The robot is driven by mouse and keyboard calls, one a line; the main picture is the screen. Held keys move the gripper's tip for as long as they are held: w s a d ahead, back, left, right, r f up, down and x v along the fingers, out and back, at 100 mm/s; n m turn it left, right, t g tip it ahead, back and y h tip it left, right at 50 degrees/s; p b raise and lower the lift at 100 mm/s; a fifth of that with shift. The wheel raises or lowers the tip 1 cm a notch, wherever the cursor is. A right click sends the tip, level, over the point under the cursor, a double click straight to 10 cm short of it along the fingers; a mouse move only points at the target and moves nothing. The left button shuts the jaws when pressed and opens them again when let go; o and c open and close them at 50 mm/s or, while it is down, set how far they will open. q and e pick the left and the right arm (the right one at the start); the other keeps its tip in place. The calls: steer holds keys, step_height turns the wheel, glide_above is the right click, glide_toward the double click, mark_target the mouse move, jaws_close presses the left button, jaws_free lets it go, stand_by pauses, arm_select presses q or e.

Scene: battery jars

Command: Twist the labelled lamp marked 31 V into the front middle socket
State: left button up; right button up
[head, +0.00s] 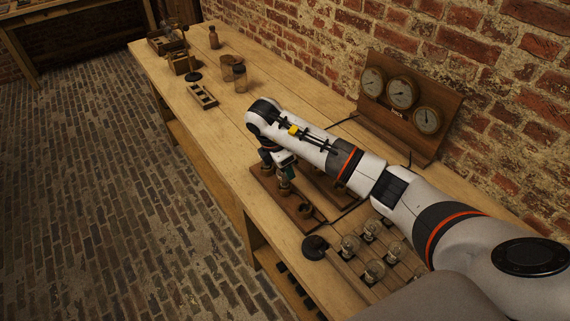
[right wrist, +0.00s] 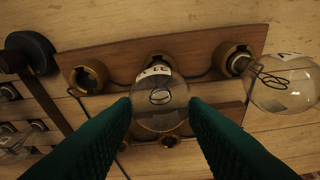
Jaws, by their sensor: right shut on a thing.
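My right gripper (right wrist: 160,108) is shut on a clear glass lamp (right wrist: 161,98) with a white label, whose marking I cannot read for certain. The lamp is in line with the middle socket (right wrist: 155,58) of the front wooden board (right wrist: 118,57); its base is hidden, so I cannot tell how far it sits in. The left socket (right wrist: 86,75) in the wrist view is empty. The right socket (right wrist: 232,56) carries another labelled glass lamp (right wrist: 285,84). In the head view my right gripper (head: 287,168) is over the front board (head: 305,222). My left gripper is not in view.
A second board (head: 325,187) with sockets lies behind, partly under my arm. Spare lamps (head: 374,270) stand in a rack near a round black object (head: 315,247). A gauge panel (head: 410,105) stands by the brick wall.

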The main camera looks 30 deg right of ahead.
steer(key=shift+m, duration=0.7)
steer(key=o, duration=1.2)
steer(key=shift+f, duration=0.1)
steer(key=shift+c, duration=0.2)
